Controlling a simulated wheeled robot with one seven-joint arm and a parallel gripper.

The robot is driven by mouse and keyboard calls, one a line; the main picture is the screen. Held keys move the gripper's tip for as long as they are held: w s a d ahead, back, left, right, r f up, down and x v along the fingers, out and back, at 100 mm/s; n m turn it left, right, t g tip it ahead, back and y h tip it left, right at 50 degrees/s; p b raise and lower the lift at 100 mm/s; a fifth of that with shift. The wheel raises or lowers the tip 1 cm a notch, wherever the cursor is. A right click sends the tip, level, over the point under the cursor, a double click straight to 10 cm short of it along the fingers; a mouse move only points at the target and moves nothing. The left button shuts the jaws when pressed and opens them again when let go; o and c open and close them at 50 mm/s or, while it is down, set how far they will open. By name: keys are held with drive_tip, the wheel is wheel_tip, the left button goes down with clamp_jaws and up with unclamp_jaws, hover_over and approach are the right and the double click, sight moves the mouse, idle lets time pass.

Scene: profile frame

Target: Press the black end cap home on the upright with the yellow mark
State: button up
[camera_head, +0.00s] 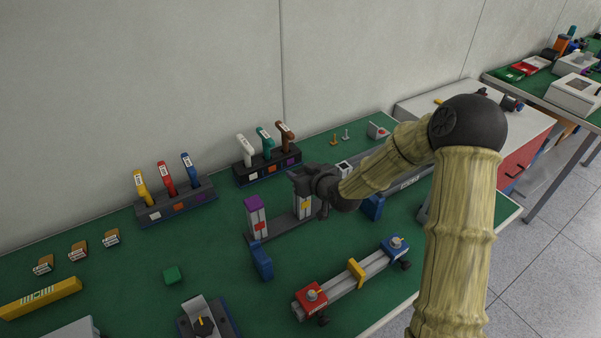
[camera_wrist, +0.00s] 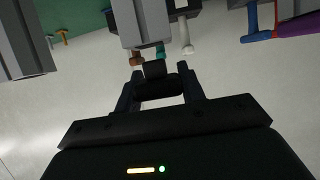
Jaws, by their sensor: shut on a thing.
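The upright with the yellow mark (camera_head: 304,206) is a short grey profile standing on a dark base rail. A grey profile end (camera_wrist: 140,24) shows above my fingers in the wrist view. My gripper (camera_head: 302,181) is at the top of the yellow-marked upright. In the wrist view my gripper (camera_wrist: 160,88) is shut on the black end cap (camera_wrist: 157,71), whose narrower part points toward the profile. A narrow gap seems to show between cap and profile there. In the head view the cap is hard to tell from the dark fingers.
A second upright with a red mark (camera_head: 260,226) and purple cap (camera_head: 253,202) stands just left. Blue blocks (camera_head: 261,261) (camera_head: 372,207) stand nearby. Tool racks (camera_head: 176,203) (camera_head: 268,167) stand behind. A clamped rail (camera_head: 345,284) lies in front.

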drive_tip(key=shift+f+b, duration=1.5)
drive_tip(key=shift+f, duration=0.15)
drive_tip(key=o, duration=1.1)
drive_tip(key=shift+o, duration=0.2)
drive_tip(key=b+v, duration=0.1)
drive_tip(key=v, duration=1.6)
drive_tip(key=shift+s, duration=0.15)
drive_tip(key=shift+d+r, duration=0.15)
drive_tip(key=shift+d, duration=0.05)
